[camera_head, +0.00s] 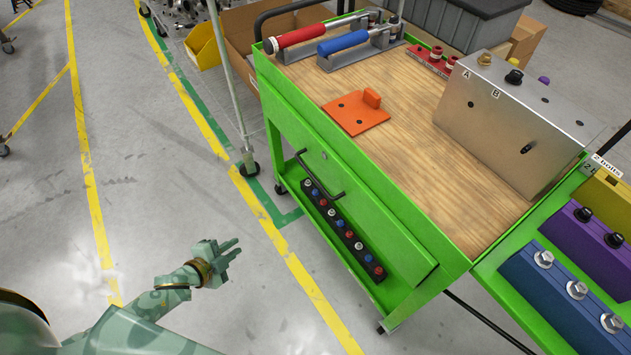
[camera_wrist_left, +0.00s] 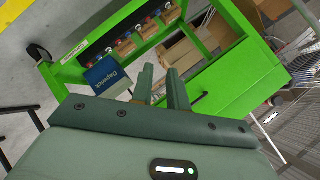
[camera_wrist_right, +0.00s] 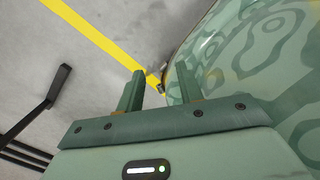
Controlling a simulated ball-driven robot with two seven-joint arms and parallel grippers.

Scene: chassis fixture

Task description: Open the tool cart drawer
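The green tool cart (camera_head: 466,258) stands right of centre in the head view. Its drawer front (camera_head: 375,208) looks flush with the cart side, so the drawer appears shut. A black bar handle (camera_head: 318,176) sits on it. My left gripper (camera_head: 237,246) is over the floor to the left of the cart, apart from the handle. In the left wrist view its fingers (camera_wrist_left: 162,82) are a little apart with nothing held; the green drawer front (camera_wrist_left: 238,80) is beyond them. My right gripper (camera_wrist_right: 158,88) is open and empty, away from the cart, seen only in its wrist view.
The cart top holds an orange plate (camera_head: 352,117), red (camera_head: 300,36) and blue (camera_head: 343,42) handled tools and a metal box (camera_head: 510,130). A lower shelf (camera_head: 340,228) carries knobs. A thin pole (camera_head: 232,90) stands left of the cart.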

